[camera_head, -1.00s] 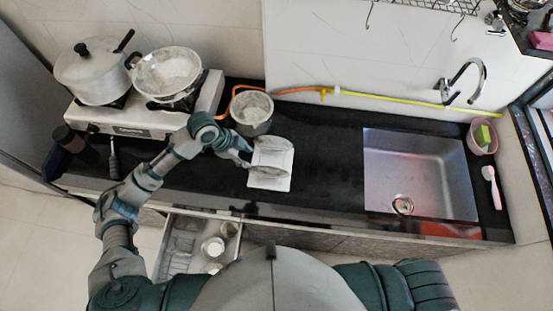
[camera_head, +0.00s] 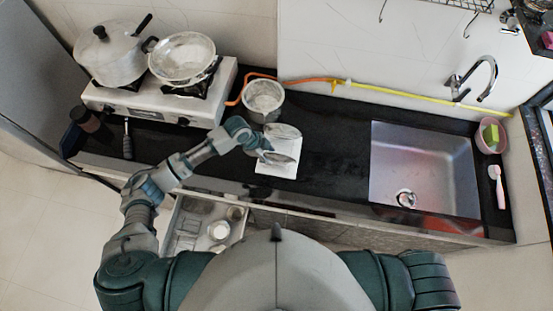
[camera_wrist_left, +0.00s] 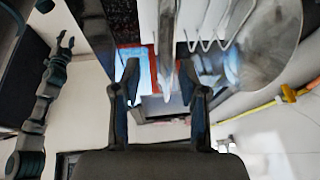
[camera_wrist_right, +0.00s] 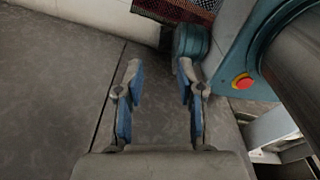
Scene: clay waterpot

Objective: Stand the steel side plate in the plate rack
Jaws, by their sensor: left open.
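The white plate rack (camera_head: 264,168) stands on the black counter, and its wire prongs (camera_wrist_left: 207,35) show in the left wrist view. Two grey, metal-looking round plates stand in it: a front plate (camera_head: 280,160) and a back plate (camera_head: 283,130). I take the front one as the steel side plate. My left gripper (camera_head: 264,152) is at the rack's left side. In the left wrist view my left gripper (camera_wrist_left: 160,85) is open, with the front plate (camera_wrist_left: 167,45) edge-on between its fingers. The back plate (camera_wrist_left: 268,45) is at right. My right gripper (camera_wrist_right: 160,95) is open and empty.
A steel pot (camera_head: 263,98) stands close behind the rack. The stove (camera_head: 150,105) with a lidded pot (camera_head: 110,55) and a pan (camera_head: 182,58) is at left. The sink (camera_head: 420,165) is at right, with clear counter before it. An open drawer (camera_head: 205,225) is below.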

